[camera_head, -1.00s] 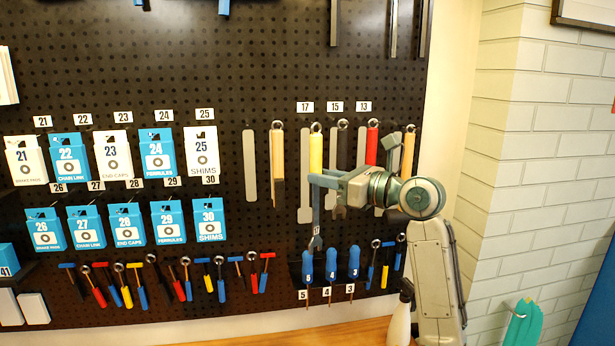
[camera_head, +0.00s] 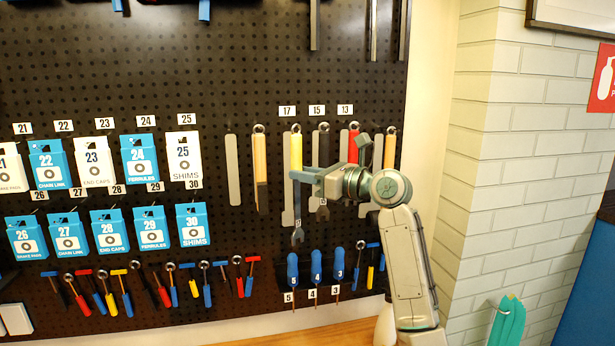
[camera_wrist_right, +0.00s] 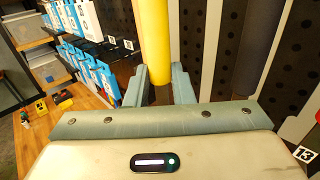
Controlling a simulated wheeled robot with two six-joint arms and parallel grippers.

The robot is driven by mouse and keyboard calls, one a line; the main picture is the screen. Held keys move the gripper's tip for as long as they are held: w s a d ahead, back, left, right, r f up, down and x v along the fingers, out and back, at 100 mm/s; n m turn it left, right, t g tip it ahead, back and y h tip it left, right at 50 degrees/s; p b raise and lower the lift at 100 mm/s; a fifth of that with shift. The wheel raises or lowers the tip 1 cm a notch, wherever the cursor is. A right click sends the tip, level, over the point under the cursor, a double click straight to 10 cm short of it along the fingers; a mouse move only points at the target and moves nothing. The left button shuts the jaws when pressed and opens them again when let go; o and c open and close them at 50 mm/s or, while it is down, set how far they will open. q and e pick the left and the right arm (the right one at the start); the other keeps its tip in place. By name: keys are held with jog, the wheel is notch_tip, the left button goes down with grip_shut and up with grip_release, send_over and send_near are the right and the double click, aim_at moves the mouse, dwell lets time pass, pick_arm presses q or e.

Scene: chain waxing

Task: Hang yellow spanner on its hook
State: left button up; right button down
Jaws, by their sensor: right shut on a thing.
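The yellow spanner (camera_head: 296,152) hangs upright in front of the black pegboard, ring end up and grey open jaw down. Its ring is near the top of a grey outline strip, between labels 17 and 15; I cannot tell whether the ring is around a hook. My right gripper (camera_head: 300,175) is shut on its handle, reaching in from the right. In the right wrist view the yellow handle (camera_wrist_right: 154,40) stands between the two fingers (camera_wrist_right: 160,88). My left gripper is not in view.
A black-handled spanner (camera_head: 323,148) and a red-handled one (camera_head: 353,145) hang close to the right, partly behind my gripper. A wooden-handled tool (camera_head: 260,160) hangs to the left. Blue-handled screwdrivers (camera_head: 316,266) stand in a rack below. Boxes (camera_head: 183,160) hang farther left.

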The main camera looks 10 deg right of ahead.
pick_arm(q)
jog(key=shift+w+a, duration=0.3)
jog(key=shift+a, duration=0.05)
pick_arm(e)
jog(key=shift+w+f, duration=0.2)
jog(key=shift+w, duration=2)
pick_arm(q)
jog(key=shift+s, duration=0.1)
pick_arm(e)
jog(key=c, duration=1.2)
grip_release()
jog(key=shift+o, duration=0.2)
